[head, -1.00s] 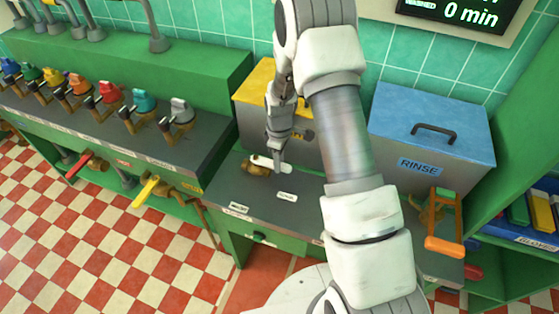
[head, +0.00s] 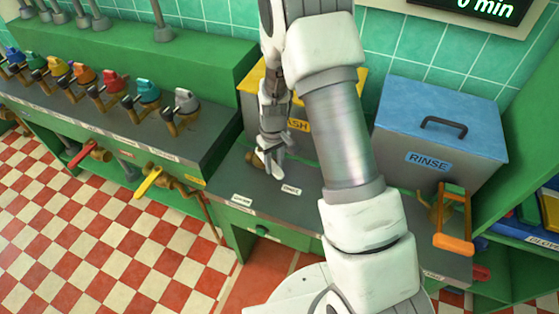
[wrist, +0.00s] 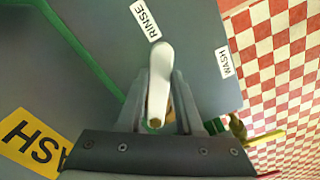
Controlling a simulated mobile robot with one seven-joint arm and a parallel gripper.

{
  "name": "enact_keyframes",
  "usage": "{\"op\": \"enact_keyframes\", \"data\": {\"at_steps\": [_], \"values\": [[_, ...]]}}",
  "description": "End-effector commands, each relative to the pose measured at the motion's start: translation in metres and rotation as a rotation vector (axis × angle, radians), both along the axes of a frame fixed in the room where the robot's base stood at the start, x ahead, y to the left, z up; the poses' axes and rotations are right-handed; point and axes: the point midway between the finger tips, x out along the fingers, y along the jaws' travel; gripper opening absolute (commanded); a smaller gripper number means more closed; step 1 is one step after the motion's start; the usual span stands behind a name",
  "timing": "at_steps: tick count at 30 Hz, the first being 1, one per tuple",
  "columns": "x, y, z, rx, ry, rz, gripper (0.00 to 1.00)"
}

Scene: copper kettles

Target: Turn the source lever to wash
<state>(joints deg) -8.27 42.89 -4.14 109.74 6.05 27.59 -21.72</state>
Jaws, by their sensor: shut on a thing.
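The white source lever (wrist: 161,72) lies between the two grey fingers of my gripper (wrist: 158,100) in the wrist view, and the fingers are shut on it. Its rounded free end points near the RINSE label (wrist: 145,20). The WASH label (wrist: 223,62) lies off to the right, apart from the lever. In the head view my gripper (head: 270,163) is low over the grey counter, behind two small white labels, the left one (head: 241,198) and the right one (head: 291,190). The lever is hard to tell from the fingers there. Its pivot is mostly hidden.
The yellow-marked wash tank (head: 298,125) stands behind my gripper, partly hidden by my arm. The blue-lidded rinse tank (head: 438,125) and an orange handle (head: 454,243) are at the right. Several coloured taps (head: 107,85) line the left counter.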

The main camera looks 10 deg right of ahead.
Motion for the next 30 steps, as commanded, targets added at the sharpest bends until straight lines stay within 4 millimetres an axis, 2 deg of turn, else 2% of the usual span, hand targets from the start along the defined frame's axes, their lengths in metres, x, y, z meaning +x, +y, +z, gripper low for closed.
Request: {"op": "enact_keyframes", "data": {"at_steps": [12, 21, 30], "values": [[-0.005, 0.032, 0.0, 0.001, -0.002, -0.394, 0.0], [-0.002, 0.053, 0.001, 0.0, 0.0, -0.667, 0.0], [0.005, 0.068, 0.001, 0.001, -0.002, -0.87, 0.0]]}}
